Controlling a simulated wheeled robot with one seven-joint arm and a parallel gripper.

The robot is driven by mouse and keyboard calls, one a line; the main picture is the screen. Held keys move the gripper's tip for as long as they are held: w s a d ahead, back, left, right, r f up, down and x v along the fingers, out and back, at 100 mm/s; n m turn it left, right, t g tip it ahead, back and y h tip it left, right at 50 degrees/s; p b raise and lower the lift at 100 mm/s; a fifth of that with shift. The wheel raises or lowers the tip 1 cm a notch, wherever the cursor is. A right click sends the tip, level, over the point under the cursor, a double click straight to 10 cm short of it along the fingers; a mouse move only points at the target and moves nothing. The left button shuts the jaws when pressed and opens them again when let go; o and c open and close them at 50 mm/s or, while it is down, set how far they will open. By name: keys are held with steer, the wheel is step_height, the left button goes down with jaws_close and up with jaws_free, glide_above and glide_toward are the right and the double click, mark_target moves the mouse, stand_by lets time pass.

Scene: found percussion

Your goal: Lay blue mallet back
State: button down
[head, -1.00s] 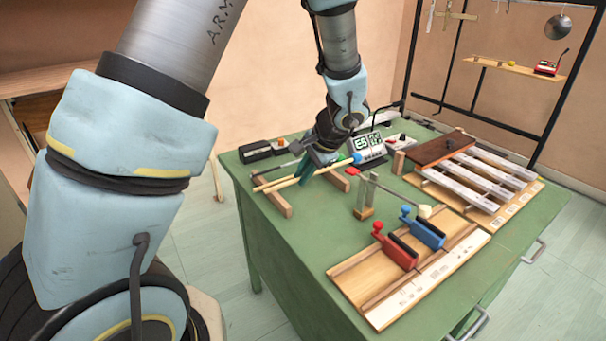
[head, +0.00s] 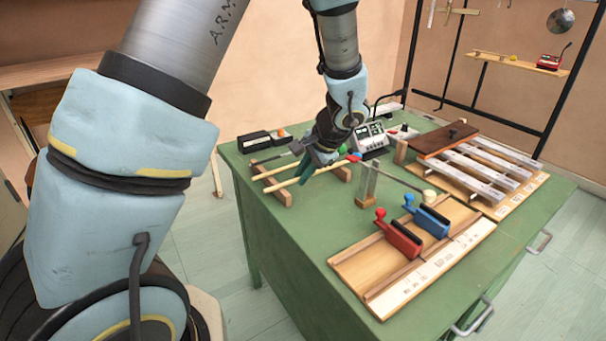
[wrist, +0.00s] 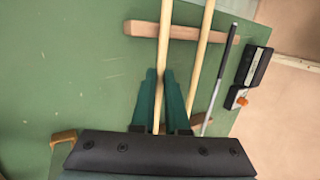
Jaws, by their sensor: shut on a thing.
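My gripper (head: 318,174) is over the rack at the back left of the green table, pointing down. In the wrist view its dark green fingers (wrist: 165,100) are shut on a pale wooden shaft (wrist: 164,50), the blue mallet's. The shaft crosses above a wooden bar of the rack (wrist: 180,31); whether it touches cannot be told. A second pale shaft (wrist: 203,50) runs beside it, to the right in the wrist view. A red mallet head (head: 354,157) shows beyond the fingers. The blue head is mostly hidden by my gripper in the head view.
A thin dark-handled rod (wrist: 218,78) lies beyond the second shaft. A black box with an orange knob (wrist: 242,82) is near the table edge. A digital display unit (head: 369,138) stands behind my gripper.

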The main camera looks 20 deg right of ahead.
steer(key=shift+f, duration=0.15)
steer(key=c, duration=0.8)
jaws_free()
steer(key=shift+c, duration=0.2)
steer(key=v, duration=1)
steer(key=shift+r+b, duration=0.35)
steer(key=shift+s+d, duration=0.1)
steer(key=s+a+r+n+g+h+p, duration=0.1)
steer(key=a+n, duration=0.5)
steer(key=a, duration=0.8)
steer(key=s+a+r+n+g+h+p, duration=0.1)
steer(key=a+n+p, duration=0.3)
steer(key=a, duration=1)
steer(key=s+n+g+h, duration=0.1)
steer(key=n, duration=0.2)
steer(key=shift+s+a+r+p, duration=0.15)
steer(key=shift+r+p, duration=0.1)
steer(key=shift+p, duration=0.05)
